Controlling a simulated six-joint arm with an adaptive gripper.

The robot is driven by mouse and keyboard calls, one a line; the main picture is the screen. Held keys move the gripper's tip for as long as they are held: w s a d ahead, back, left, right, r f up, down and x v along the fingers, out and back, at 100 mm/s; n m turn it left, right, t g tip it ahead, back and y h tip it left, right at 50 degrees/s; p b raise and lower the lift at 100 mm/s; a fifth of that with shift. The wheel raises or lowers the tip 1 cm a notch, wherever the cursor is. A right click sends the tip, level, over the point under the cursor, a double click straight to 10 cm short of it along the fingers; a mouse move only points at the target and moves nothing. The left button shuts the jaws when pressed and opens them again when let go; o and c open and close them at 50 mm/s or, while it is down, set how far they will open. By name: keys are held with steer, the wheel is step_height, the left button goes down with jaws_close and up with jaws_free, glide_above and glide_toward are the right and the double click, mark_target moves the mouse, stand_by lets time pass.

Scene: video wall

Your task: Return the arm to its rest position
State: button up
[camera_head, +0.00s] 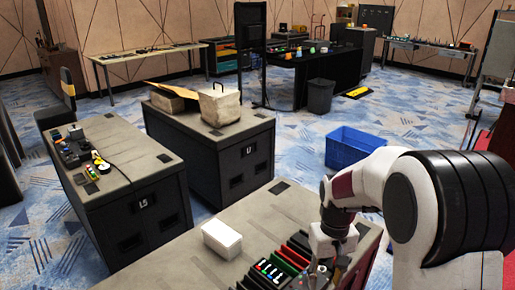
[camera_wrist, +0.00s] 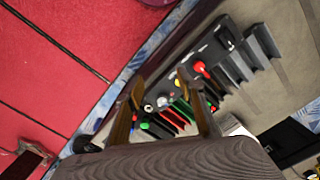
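My gripper (camera_head: 338,268) is over the right end of the near grey workbench (camera_head: 188,262) in the head view, partly hidden by my white and black arm. In the wrist view my gripper (camera_wrist: 160,77) has two brown fingers spread apart, and I see nothing held between them. Beyond the fingers is a dark rack (camera_wrist: 222,42) with a red knob (camera_wrist: 200,67) and red and green strips. How far the fingertips are from the rack I cannot tell.
A white box (camera_head: 221,238) and a row of dark, red and green slots (camera_head: 285,257) are on the near bench. A blue crate (camera_head: 350,148) is on the floor behind. Benches marked L5 (camera_head: 140,205) and U (camera_head: 245,155) stand to the left.

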steer(key=s+r+m+t, duration=0.1)
steer(key=s+r+t, duration=0.2)
steer(key=s+r, duration=0.5)
steer(key=s+r+m+t, duration=0.1)
steer(key=s+r+t, duration=0.2)
steer(key=s+r, duration=0.6)
steer(key=shift+s+r, duration=0.15)
steer(key=shift+s, duration=3.2)
